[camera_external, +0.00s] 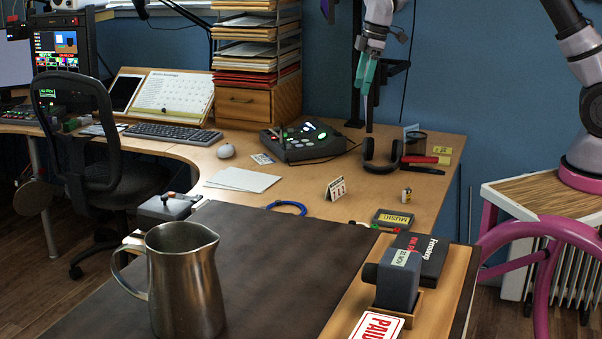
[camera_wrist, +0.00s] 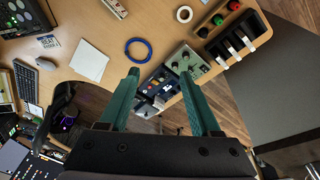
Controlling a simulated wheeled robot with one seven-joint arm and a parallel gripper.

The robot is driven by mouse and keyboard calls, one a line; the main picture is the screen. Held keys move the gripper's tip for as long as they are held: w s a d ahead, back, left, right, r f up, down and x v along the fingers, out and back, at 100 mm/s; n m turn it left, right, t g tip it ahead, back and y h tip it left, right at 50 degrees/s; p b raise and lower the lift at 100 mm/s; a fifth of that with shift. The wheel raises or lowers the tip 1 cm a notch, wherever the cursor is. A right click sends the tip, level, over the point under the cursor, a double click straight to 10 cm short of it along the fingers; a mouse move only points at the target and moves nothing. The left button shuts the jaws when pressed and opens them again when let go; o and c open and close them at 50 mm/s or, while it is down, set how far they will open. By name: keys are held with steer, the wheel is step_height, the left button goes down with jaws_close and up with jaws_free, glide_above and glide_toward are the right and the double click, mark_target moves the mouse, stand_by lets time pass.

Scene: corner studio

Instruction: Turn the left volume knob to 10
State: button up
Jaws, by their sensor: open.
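My gripper (camera_external: 366,72) hangs in the air above the back of the desk, near the blue wall, with its teal fingers pointing down. It is open and empty; in the wrist view the two fingers (camera_wrist: 159,74) stand apart. A grey box with knobs (camera_wrist: 186,60) lies beyond the fingertips in the wrist view, partly behind the right finger.
A dark console with green lights (camera_external: 305,141) stands at mid-desk, with headphones (camera_external: 382,155) to its right. A steel pitcher (camera_external: 184,278) stands in front on a dark surface. A blue ring (camera_external: 287,207) and white paper (camera_external: 241,180) lie flat. A pink chair (camera_external: 540,250) is at right.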

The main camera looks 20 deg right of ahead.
steer(key=s+a+f+n+g+h, duration=0.1)
steer(key=s+a+f+n, duration=0.3)
steer(key=a+f, duration=0.55)
steer(key=s+a+f+n+h, duration=0.15)
steer(key=a+f+n, duration=0.45)
steer(key=f, duration=0.7)
steer(key=shift+m+y, duration=0.35)
steer(key=shift+m, duration=0.15)
steer(key=f, duration=0.7)
steer(key=a+f, duration=0.1)
steer(key=f, duration=0.3)
steer(key=shift+c, duration=0.3)
jaws_close()
